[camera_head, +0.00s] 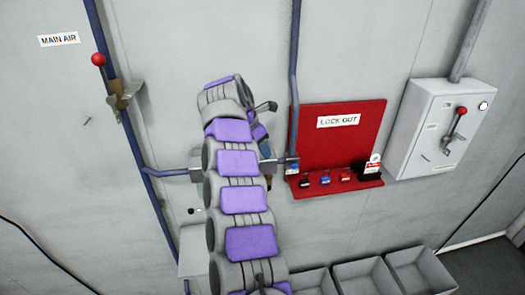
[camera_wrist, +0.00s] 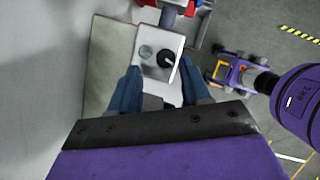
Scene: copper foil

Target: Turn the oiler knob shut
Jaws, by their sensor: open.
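In the wrist view, a black round knob (camera_wrist: 168,59) with a light pointer mark sits on the face of a pale grey block (camera_wrist: 152,73). A flat grey disc (camera_wrist: 146,52) is beside it on the same face. My gripper (camera_wrist: 161,80) has its two blue fingers apart, one on each side of the block in the picture. Nothing is held, and I cannot tell whether the fingers touch the block. In the head view my arm covers most of the fitting on the blue pipe; a grey end block (camera_head: 196,164) shows left of it.
A red lockout board (camera_head: 338,135) with several padlocks (camera_head: 325,179) is right of my arm. Beyond it hangs a grey switch box (camera_head: 437,130) with a red-knobbed lever. A red-knobbed main air valve (camera_head: 99,60) is at left. Grey bins (camera_head: 366,277) stand below.

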